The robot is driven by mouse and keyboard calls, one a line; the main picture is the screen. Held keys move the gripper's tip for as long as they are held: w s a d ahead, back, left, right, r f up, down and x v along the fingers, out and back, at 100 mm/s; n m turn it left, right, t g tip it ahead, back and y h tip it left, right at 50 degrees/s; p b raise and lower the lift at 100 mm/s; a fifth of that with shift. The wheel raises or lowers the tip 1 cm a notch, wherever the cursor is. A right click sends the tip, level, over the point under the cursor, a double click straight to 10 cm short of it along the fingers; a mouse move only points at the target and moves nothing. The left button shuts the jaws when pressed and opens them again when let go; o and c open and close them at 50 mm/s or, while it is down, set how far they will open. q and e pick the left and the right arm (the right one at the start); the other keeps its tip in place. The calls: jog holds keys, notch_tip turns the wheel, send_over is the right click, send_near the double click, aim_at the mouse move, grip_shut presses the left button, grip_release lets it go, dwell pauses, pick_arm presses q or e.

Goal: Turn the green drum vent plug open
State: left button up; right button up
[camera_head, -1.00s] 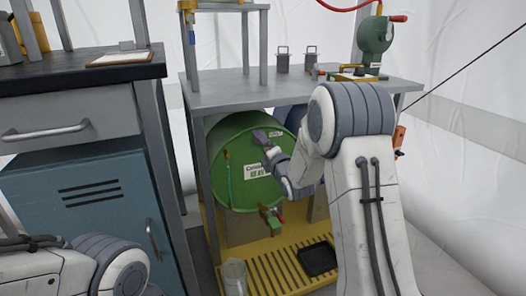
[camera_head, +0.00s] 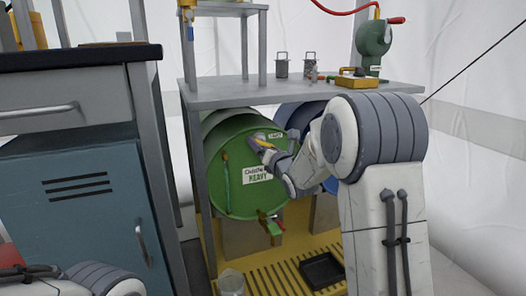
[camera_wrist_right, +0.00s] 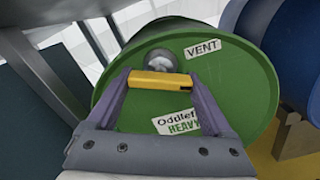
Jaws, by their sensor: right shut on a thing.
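The green drum (camera_head: 232,185) lies on its side under the grey bench, its round end facing me. It also fills much of the right wrist view (camera_wrist_right: 240,85). The vent plug (camera_wrist_right: 160,84) shows there as a yellow bar in front of a round silver fitting, beside a "VENT" label. My right gripper (camera_head: 262,140) is at the upper part of the drum's face. In the right wrist view its two purple fingers are shut on the ends of the yellow bar, which looks nearly level. My left gripper is out of view.
A tap (camera_head: 272,226) sticks out low on the drum. A blue drum (camera_head: 300,117) lies to its right. The bench top (camera_head: 225,92) is above my right gripper. A clear beaker (camera_head: 231,282) and a black tray (camera_head: 322,270) are below. A teal cabinet (camera_head: 85,215) stands left.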

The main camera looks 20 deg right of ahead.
jog(key=shift+f, duration=0.15)
dwell(0.3)
jog(key=o, duration=1.1)
jog(key=shift+o, duration=0.2)
jog(key=s+p, duration=0.3)
jog(key=s, duration=0.7)
jog(key=shift+s, duration=0.3)
jog(key=shift+d, duration=0.1)
